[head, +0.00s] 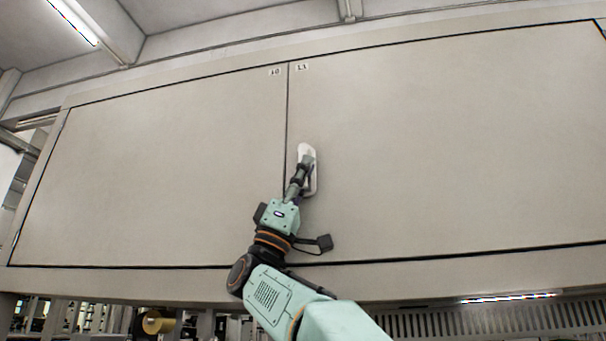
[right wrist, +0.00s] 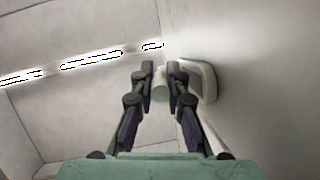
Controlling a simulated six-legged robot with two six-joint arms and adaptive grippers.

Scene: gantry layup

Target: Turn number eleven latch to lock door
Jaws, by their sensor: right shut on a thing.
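The number eleven door (head: 450,150) is the right-hand panel, with a small "11" label (head: 302,67) at its upper left corner. Its pale latch (head: 307,152) stands upright near the door's left edge. My right gripper (head: 303,168) reaches up from below and covers part of the latch. In the right wrist view the fingers (right wrist: 161,80) are shut on a pale, rounded part of the latch (right wrist: 160,91), and the latch's plate (right wrist: 208,82) shows against the door to the right. My left gripper is not in view.
The number ten door (head: 150,170) lies to the left, across a narrow dark seam (head: 287,120). Both doors look closed and flush. Below them are a beam, a slatted grille (head: 500,318) and a yellowish roll (head: 158,323). The air before the doors is clear.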

